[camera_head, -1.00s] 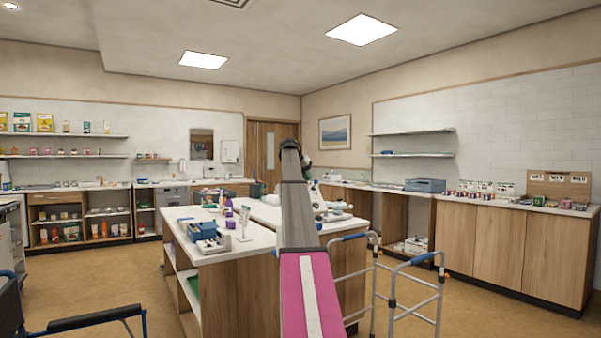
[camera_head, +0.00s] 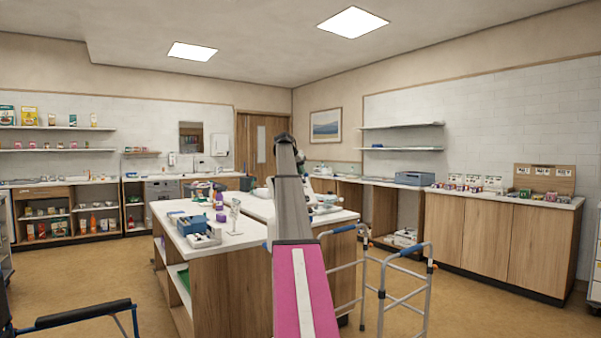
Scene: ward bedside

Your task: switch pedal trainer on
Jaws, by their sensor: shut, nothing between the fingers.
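I cannot make out a pedal trainer for certain in this view. A small pale device (camera_head: 326,201) lies on the right part of the island counter, partly behind my arm, and is too small to identify. My arm, with its pink and white panel, rises through the middle of the picture to a dark joint. My gripper does not show; the arm itself hides what lies behind it.
A wooden island with a white top (camera_head: 236,240) stands ahead, holding a blue-and-white box (camera_head: 199,232) and purple items. A walking frame (camera_head: 389,290) stands right of my arm. A wheelchair armrest (camera_head: 84,313) is at lower left. Wooden cabinets (camera_head: 484,236) line the right wall.

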